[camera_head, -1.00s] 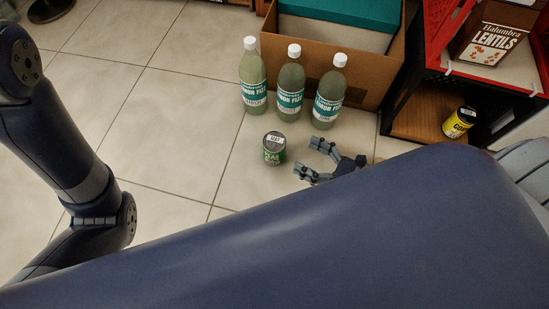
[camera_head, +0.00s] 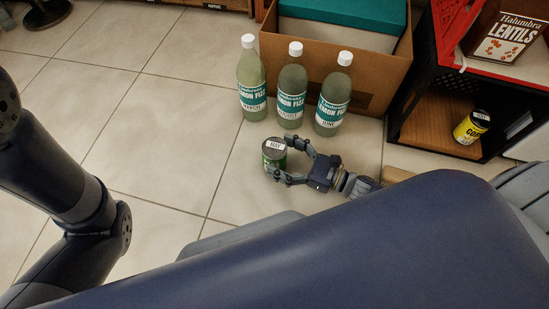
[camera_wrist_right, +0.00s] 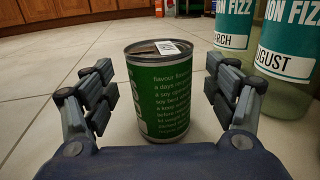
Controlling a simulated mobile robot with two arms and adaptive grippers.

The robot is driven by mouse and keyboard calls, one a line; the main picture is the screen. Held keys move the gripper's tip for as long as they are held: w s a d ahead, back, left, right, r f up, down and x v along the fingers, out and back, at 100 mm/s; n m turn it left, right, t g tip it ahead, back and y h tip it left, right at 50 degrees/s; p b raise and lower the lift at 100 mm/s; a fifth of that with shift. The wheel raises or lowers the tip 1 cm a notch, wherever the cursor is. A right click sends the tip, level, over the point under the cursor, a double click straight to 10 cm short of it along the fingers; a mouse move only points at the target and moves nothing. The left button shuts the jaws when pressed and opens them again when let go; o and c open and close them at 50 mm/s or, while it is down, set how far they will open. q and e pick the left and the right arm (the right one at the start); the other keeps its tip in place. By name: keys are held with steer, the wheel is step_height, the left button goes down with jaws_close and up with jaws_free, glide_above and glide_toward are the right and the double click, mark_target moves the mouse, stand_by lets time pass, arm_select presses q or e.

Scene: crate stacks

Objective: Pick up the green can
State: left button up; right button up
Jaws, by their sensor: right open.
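The green can (camera_head: 274,154) stands upright on the tiled floor, in front of the bottles. It has a pale label on its lid. My right gripper (camera_head: 276,162) is open, with its fingers on either side of the can in the head view. In the right wrist view the can (camera_wrist_right: 159,95) stands between the two open fingers (camera_wrist_right: 160,100), with gaps on both sides. My left arm shows at the left of the head view, but its gripper is out of view.
Three lemon fizz bottles (camera_head: 291,92) stand close behind the can. A cardboard box (camera_head: 368,75) is behind them. A black and red crate (camera_head: 413,88) at the right holds a yellow can (camera_head: 471,128), with a lentils box (camera_head: 505,38) on top.

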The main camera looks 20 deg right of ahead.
steer(key=shift+b+x, duration=0.45)
steer(key=shift+x, duration=0.85)
steer(key=c, duration=1.5)
steer(key=shift+r, duration=0.1)
